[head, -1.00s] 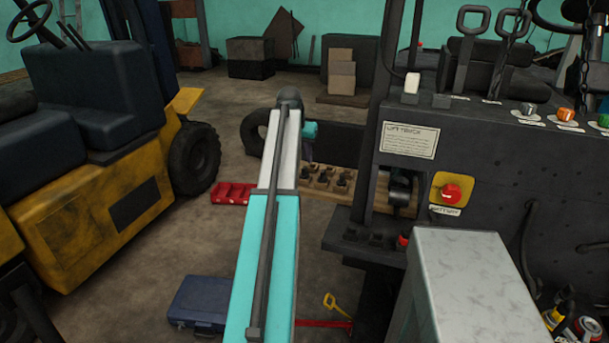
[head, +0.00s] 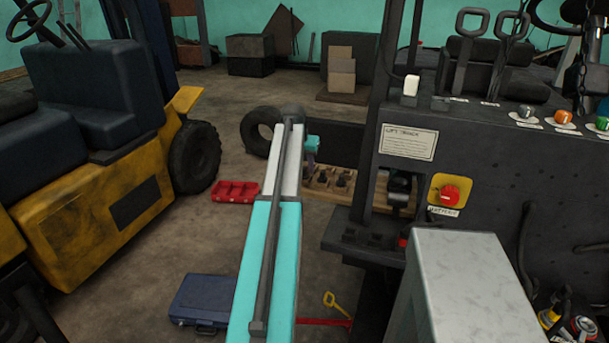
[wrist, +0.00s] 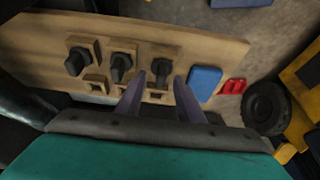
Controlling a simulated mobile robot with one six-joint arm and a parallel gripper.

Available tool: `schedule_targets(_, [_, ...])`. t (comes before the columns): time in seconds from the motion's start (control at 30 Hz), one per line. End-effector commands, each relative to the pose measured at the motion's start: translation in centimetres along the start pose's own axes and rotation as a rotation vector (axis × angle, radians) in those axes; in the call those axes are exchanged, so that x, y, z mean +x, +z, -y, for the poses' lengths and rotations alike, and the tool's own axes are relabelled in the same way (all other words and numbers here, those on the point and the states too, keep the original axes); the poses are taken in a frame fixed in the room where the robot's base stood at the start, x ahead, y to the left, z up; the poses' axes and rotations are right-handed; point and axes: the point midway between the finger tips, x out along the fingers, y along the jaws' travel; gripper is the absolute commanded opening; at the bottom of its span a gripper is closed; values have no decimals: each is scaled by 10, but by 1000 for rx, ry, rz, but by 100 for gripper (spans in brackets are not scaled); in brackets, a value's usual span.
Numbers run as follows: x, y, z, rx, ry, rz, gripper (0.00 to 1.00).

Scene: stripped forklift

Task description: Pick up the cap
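Several black knob-like pieces stand on square bases on a wooden board (wrist: 205,48). I cannot tell for certain which piece is the cap; the rightmost black piece (wrist: 163,66) lies in line with the gap between my fingertips in the wrist view. My gripper (wrist: 160,77) is open, with its two purple-grey fingers apart and nothing visibly held. I cannot tell the height of the fingertips over the board. In the head view my gripper (head: 310,158) is over the board (head: 327,191), small and partly hidden by my arm.
A red tray (head: 235,191) and a blue case (head: 205,301) lie on the floor. The grey forklift panel (head: 480,165) stands right of the board. A tyre (head: 262,130) stands behind my arm.

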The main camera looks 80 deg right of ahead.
Motion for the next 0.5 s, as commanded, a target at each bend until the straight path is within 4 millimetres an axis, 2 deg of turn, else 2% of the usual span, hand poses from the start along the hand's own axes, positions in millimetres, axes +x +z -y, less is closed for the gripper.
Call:
schedule_targets(0.33, [0,0,0,-1,0,0,34])
schedule_targets(0.5, [0,0,0,-1,0,0,6])
